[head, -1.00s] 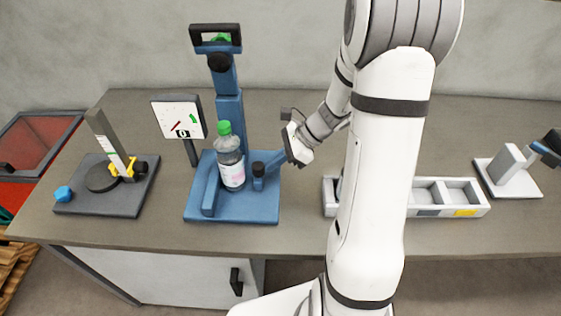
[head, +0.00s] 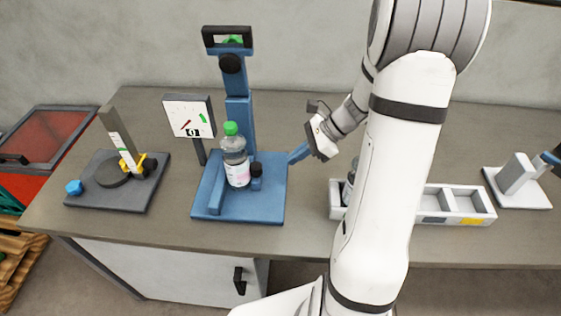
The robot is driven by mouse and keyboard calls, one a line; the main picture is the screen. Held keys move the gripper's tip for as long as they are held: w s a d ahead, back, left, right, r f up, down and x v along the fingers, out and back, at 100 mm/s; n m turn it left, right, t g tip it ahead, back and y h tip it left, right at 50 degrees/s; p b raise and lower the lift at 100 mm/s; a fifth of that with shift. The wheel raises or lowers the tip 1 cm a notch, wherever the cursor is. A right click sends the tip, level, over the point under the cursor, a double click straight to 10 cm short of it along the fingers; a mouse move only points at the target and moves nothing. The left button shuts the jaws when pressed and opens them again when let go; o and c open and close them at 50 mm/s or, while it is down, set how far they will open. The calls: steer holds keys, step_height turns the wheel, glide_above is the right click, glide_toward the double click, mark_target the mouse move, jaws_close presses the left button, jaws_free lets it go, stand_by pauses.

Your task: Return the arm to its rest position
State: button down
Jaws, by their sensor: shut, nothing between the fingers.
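My arm (head: 385,175) rises in front of the bench and reaches over it, bent back toward the blue fixture. My gripper (head: 296,155) is at the right edge of the blue fixture (head: 262,212), above the bench. Its blue fingers are together with nothing seen between them. It points left and down, a small gap away from a clear bottle with a green cap (head: 235,160). The bottle stands upright on the blue fixture, in front of its column.
A dial gauge (head: 190,117) stands left of the bottle. A dark measuring stand (head: 115,195) is at the bench's left. A grey compartment tray (head: 455,205), partly behind my arm, holds another bottle (head: 349,185). A white-based device (head: 518,190) stands far right. Bench between fixture and tray is clear.

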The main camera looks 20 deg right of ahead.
steer(key=w+v, duration=0.1)
steer(key=v, duration=0.6)
steer(key=s+a+r+n+h, duration=0.3)
steer(key=s+n, duration=0.4)
steer(key=n, duration=0.3)
steer(key=s+a+r+n+t+h, duration=0.1)
steer(key=s+a+r+n+h, duration=0.2)
steer(key=n, duration=0.7)
steer(key=s+a+h, duration=0.2)
steer(key=s+a, duration=0.2)
steer(key=s, duration=0.1)
steer(key=shift+a+r+h, duration=0.15)
steer(key=shift+a+h, duration=0.1)
steer(key=shift+h, duration=0.15)
